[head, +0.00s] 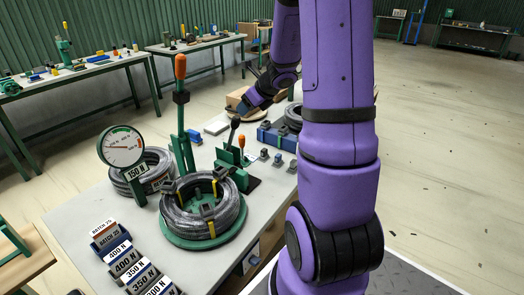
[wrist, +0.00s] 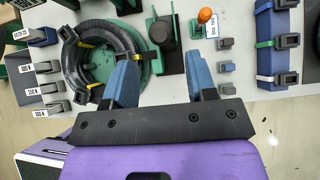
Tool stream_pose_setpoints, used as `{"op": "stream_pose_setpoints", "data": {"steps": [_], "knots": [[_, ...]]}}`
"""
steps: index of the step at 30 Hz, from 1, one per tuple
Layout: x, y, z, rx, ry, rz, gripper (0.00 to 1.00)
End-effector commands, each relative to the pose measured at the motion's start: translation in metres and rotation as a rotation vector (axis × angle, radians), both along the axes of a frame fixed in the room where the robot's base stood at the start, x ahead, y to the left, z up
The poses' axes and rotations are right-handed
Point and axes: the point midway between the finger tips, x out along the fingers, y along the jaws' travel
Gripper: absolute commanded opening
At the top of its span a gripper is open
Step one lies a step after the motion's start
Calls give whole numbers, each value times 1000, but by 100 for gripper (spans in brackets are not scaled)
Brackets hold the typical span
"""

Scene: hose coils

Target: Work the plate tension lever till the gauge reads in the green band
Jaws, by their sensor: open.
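A round dial gauge (head: 122,146) stands at the table's left above a "150 N" tag (head: 137,171). A green band shows at its top; its needle is too small to read surely. A black hose coil (head: 172,217) lies on the round green plate (head: 207,242), also in the wrist view (wrist: 97,62). A tall green lever with an orange grip (head: 180,68) stands upright behind the plate. Right of it are a black-knobbed lever (head: 234,124) and a short orange-topped one (head: 241,141). My gripper (wrist: 158,60) is open and empty above the table, right of the coil.
Tagged blocks (head: 128,262) line the front left table edge. A second coil (head: 152,165) lies behind the gauge. A blue case (head: 278,138) and small grey clips (head: 278,158) are at the right. My arm hides the table's right end. Open floor lies right.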

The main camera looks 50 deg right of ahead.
Motion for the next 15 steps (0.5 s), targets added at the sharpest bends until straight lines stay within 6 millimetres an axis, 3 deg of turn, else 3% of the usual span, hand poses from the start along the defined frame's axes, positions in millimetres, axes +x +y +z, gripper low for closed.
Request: {"op": "stream_pose_setpoints", "data": {"steps": [15], "knots": [[24, 4, -27, 0, 1, 3, 52]]}}
